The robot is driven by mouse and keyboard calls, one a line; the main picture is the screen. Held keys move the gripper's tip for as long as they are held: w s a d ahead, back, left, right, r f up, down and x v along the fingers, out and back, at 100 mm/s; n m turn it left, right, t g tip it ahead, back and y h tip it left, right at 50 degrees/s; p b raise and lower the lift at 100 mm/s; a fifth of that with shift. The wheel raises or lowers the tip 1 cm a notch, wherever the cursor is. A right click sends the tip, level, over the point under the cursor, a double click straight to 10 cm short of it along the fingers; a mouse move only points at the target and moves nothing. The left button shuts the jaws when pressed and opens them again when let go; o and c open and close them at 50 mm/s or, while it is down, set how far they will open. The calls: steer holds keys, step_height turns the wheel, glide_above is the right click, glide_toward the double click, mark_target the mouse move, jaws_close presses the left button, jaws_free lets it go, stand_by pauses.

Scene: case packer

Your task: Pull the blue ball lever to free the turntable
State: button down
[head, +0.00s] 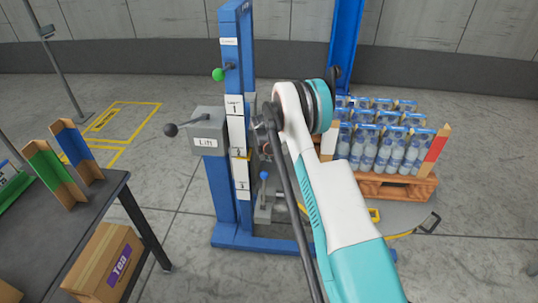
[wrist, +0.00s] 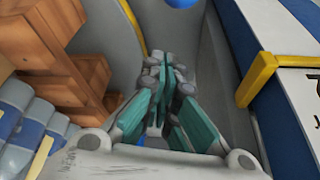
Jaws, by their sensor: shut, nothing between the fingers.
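The blue ball lever (head: 264,175) stands upright on a grey base low beside the blue column, just left of my arm in the head view. The grey turntable (head: 400,217) lies on the floor under a loaded pallet. In the head view my arm hides my gripper. In the wrist view my gripper (wrist: 160,92) is shut and empty, with its fingers together. A rounded blue thing (wrist: 183,2) is cut off at the top edge there, apart from the fingers; I cannot tell for certain that it is the lever's ball.
The blue column (head: 221,190) carries a green ball lever (head: 218,75) and a grey Lift box (head: 208,130) with a black ball lever (head: 171,130). The wooden pallet (head: 395,188) bears bottle packs. A dark table (head: 60,215) stands left. Floor between table and column is clear.

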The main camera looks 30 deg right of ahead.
steer(key=f+b, duration=0.1)
steer(key=s+a+f, duration=0.1)
steer(key=a+f+b, duration=0.1)
steer(key=shift+s+f+b, duration=0.15)
steer(key=shift+s+b, duration=0.15)
steer(key=shift+s, duration=0.05)
steer(key=shift+a, duration=0.1)
